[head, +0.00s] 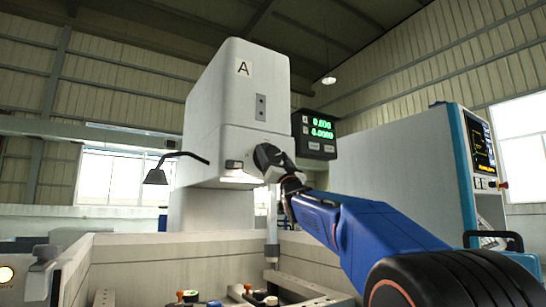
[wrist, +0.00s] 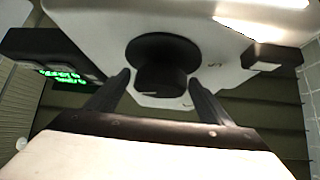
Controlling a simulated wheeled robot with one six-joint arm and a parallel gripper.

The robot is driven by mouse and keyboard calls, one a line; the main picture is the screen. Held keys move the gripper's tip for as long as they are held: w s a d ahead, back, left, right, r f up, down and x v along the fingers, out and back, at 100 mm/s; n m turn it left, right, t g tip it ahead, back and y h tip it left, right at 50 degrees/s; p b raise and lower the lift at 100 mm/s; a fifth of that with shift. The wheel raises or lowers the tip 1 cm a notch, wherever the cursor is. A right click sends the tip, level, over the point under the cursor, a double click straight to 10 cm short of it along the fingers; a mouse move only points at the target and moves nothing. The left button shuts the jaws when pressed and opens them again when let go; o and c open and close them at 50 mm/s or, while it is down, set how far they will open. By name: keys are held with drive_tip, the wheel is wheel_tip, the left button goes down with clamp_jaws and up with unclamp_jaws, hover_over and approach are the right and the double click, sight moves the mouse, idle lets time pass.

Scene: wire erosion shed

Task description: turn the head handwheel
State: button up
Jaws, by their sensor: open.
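The head handwheel (wrist: 163,68) is a black round knob with a wider flange on the pale machine head, in the middle of the wrist view. My gripper (wrist: 159,78) is open, with one dark finger on each side of the knob's lower part. I cannot tell whether the fingers touch it. In the head view my gripper (head: 266,160) is at the lower front of the tall white machine head (head: 228,100) marked A.
A readout with green digits (head: 318,135) hangs just right of my gripper. A dark lamp (head: 156,176) reaches out on the left. Below is a pale-walled work tank (head: 170,248) with fixtures and several knobs. A blue-edged control cabinet (head: 462,160) stands at the right.

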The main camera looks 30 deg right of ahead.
drive_tip(key=c, duration=1.1)
drive_tip(key=shift+o, duration=0.2)
drive_tip(key=shift+d+n+y, duration=0.1)
drive_tip(key=shift+n+y, duration=0.6)
drive_tip(key=n+y, duration=0.4)
drive_tip(key=n+g+y, duration=0.2)
drive_tip(key=n+y, duration=0.2)
drive_tip(key=n, duration=0.1)
drive_tip(key=n+g+y, duration=0.2)
drive_tip(key=n+y, duration=0.2)
drive_tip(key=n, duration=0.1)
drive_tip(key=shift+y, duration=0.3)
drive_tip(key=n+g+y, duration=0.1)
drive_tip(key=n+g, duration=0.1)
drive_tip(key=n, duration=0.1)
drive_tip(key=n+g+y, duration=0.2)
drive_tip(key=n, duration=0.2)
drive_tip(key=shift+f+g, duration=0.1)
drive_tip(key=shift+g, duration=0.2)
drive_tip(key=shift+a+n+g, duration=0.2)
drive_tip(key=shift+n+g, duration=0.9)
drive_tip(key=shift+n, duration=0.6)
